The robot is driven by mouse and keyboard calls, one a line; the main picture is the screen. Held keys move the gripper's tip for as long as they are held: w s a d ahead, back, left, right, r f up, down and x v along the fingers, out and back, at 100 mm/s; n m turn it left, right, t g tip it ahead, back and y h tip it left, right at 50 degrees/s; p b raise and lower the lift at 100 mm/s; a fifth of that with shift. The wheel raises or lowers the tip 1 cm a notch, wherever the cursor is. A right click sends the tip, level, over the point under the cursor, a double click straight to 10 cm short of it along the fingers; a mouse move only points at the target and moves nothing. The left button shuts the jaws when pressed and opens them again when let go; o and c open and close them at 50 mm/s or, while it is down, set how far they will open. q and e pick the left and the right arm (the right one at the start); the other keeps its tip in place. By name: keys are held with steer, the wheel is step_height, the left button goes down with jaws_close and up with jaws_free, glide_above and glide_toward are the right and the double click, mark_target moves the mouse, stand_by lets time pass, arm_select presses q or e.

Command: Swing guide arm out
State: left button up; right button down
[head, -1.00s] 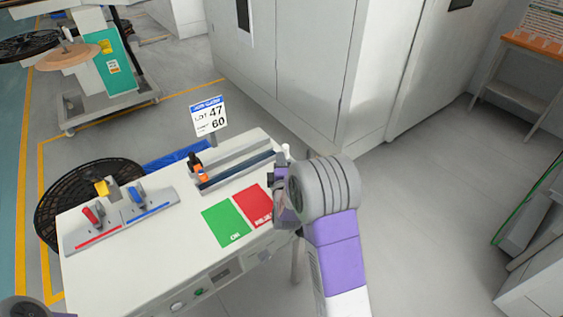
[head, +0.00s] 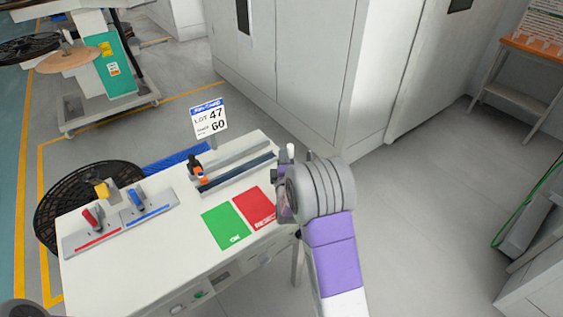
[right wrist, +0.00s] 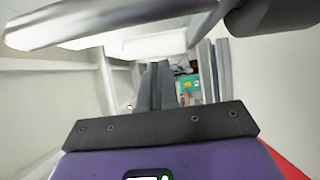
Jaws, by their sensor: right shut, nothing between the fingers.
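My right gripper (head: 277,176) is at the right end of the white bench, beside the red square. In the right wrist view its two dark fingers (right wrist: 155,86) lie together with nothing between them. A white upright tip (head: 290,151) shows just behind the gripper. A shiny metal bar (right wrist: 110,22) crosses the top of the right wrist view, close to the camera, with a dark rounded part at its right. I cannot tell for sure which is the guide arm, or whether my gripper touches it; my wrist hides that spot. My left gripper is out of view.
The bench (head: 120,265) carries red and blue levers on plates, a green square (head: 226,224), a red square (head: 255,208) and rails (head: 237,172) with an orange-black piece. A lot sign (head: 208,119) stands behind.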

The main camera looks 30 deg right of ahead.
steer(key=s+a+p, duration=0.2)
steer(key=s+a, duration=0.6)
steer(key=a, duration=0.2)
steer(key=shift+a, duration=0.25)
